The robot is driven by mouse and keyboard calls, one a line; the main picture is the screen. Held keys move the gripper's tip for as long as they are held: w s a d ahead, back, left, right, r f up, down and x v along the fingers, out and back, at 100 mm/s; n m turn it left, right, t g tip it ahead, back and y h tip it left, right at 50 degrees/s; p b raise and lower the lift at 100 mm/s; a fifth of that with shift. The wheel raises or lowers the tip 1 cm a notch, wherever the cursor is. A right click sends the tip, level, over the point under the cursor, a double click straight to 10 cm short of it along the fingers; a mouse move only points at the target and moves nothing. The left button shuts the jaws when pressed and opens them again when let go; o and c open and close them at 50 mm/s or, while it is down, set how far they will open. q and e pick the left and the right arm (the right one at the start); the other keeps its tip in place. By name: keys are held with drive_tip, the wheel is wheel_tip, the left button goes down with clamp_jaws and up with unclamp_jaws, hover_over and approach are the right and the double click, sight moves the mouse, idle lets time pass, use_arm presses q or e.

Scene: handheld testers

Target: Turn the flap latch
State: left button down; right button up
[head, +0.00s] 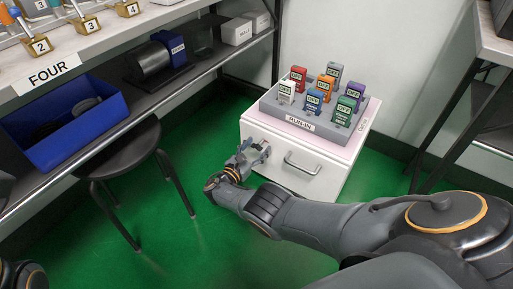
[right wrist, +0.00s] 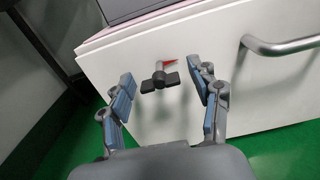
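The flap latch (right wrist: 160,81) is a small black two-winged knob on the white cabinet front (right wrist: 255,90), with a red pointer mark (right wrist: 166,66) just above it. Its wings lie roughly level, slightly tilted, in the right wrist view. My right gripper (right wrist: 163,84) is open, one finger to each side of the latch, with visible gaps and no clear contact. In the head view my right gripper (head: 254,153) is at the left part of the cabinet front and hides the latch. My left gripper is not in view.
A metal bar handle (head: 301,165) is right of the latch. On the cabinet, a grey RUN-IN tray (head: 300,124) holds several coloured testers. A black stool (head: 120,150) and a shelf with a blue bin (head: 70,130) are at left. Green floor lies clear between.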

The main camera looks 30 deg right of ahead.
drive_tip(key=shift+a, duration=0.1)
drive_tip(key=v, duration=1.2)
drive_tip(key=shift+s, duration=0.1)
idle(0.3)
